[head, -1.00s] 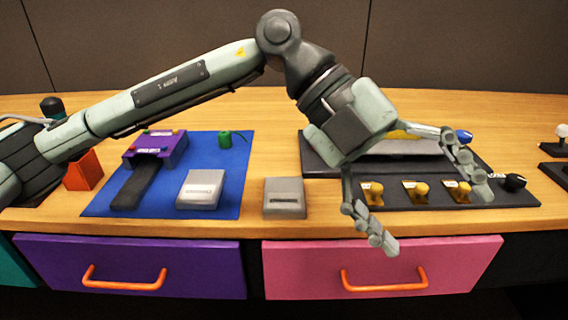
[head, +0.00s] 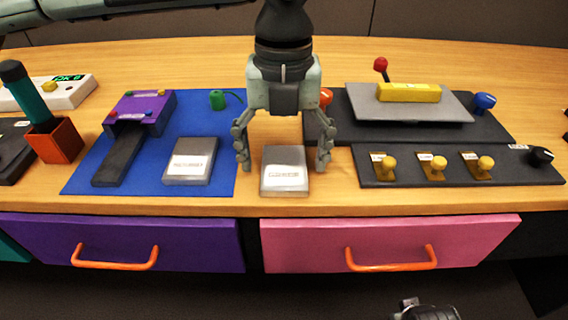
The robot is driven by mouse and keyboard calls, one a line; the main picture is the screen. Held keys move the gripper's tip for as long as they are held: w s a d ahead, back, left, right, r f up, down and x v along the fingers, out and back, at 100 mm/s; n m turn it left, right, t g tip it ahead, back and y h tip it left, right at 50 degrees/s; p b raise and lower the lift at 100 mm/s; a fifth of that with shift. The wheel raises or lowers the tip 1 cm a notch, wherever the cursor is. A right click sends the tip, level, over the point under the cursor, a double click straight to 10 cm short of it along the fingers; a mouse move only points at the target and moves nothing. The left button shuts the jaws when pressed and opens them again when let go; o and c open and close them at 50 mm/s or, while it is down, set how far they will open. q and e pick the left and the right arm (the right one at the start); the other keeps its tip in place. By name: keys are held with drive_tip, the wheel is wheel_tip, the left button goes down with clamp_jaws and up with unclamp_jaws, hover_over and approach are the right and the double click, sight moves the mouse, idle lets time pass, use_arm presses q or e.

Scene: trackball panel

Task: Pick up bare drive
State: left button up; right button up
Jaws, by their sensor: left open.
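Two flat grey drives with pale labels show in the head view. One drive (head: 284,172) lies on the bare wood between the blue mat and the dark panels; its label is too small to read surely. The other drive (head: 191,162) lies on the blue mat. My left gripper (head: 283,163) points down with its fingers spread, one at each side of the drive on the wood. It is open and holds nothing; I cannot tell whether the fingers touch the drive. A small part of what seems my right gripper (head: 427,312) shows at the bottom edge, its fingers unclear.
The blue mat (head: 82,178) holds a purple dock (head: 140,108) with a dark strip and a green piece (head: 217,99). Right are a panel with yellow knobs (head: 433,168) and a grey plate (head: 365,107). Purple (head: 150,235) and pink (head: 400,235) drawers are shut below.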

use_arm(q)
drive_tip(key=shift+f, duration=0.15)
drive_tip(key=c, duration=1.8)
drive_tip(key=shift+o, duration=0.2)
